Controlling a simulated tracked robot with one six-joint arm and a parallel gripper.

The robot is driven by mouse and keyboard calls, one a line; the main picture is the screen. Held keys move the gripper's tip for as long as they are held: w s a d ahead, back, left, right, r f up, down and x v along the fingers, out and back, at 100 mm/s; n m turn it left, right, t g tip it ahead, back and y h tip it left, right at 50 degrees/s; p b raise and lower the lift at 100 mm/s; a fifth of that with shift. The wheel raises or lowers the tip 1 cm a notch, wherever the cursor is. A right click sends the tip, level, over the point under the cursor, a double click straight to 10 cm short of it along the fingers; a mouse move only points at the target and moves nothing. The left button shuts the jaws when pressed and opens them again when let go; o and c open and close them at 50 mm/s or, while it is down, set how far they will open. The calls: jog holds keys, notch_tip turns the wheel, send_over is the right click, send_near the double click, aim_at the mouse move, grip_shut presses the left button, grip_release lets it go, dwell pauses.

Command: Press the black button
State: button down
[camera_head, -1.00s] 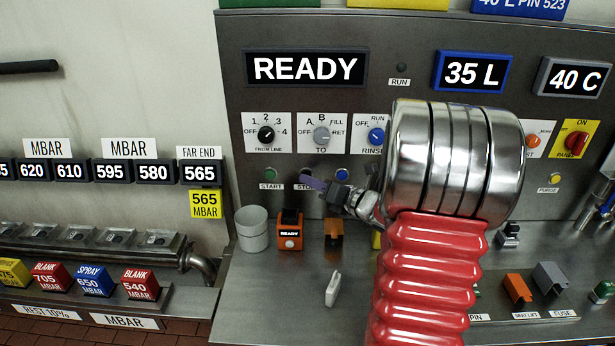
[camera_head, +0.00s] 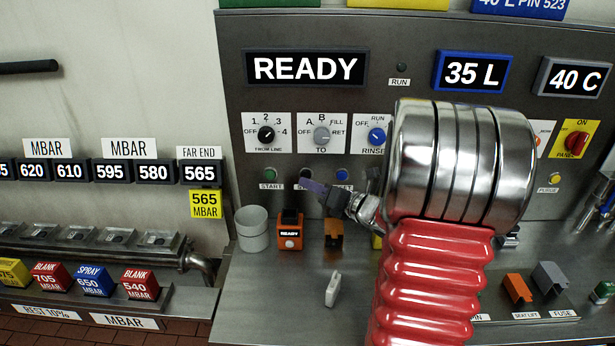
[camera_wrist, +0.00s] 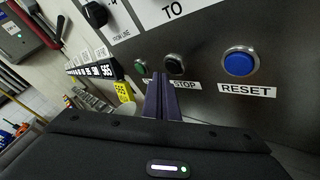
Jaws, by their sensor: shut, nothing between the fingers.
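The black button (camera_head: 306,173) sits on the grey panel above the STOP label, between a green and a blue button. In the wrist view the black button (camera_wrist: 174,61) shows just beyond my fingertips, with the STOP label (camera_wrist: 183,85) partly covered by my fingers. My gripper (camera_head: 303,184) is shut and empty, its dark purple fingers pointing at the panel just below the button. The shut fingers also show in the wrist view (camera_wrist: 163,82). I cannot tell whether the tips touch the panel.
The green START button (camera_head: 271,174) is to the left, and the blue RESET button (camera_head: 341,175) to the right. Rotary knobs (camera_head: 321,135) are above.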

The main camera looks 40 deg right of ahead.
jog(key=shift+s, duration=0.1)
jog(key=s+a, duration=0.1)
jog(key=s, duration=0.1)
jog(key=s+a, duration=0.1)
jog(key=a, duration=0.1)
jog(key=shift+s, duration=0.4)
jog(key=shift+a, duration=0.1)
dwell(1.4)
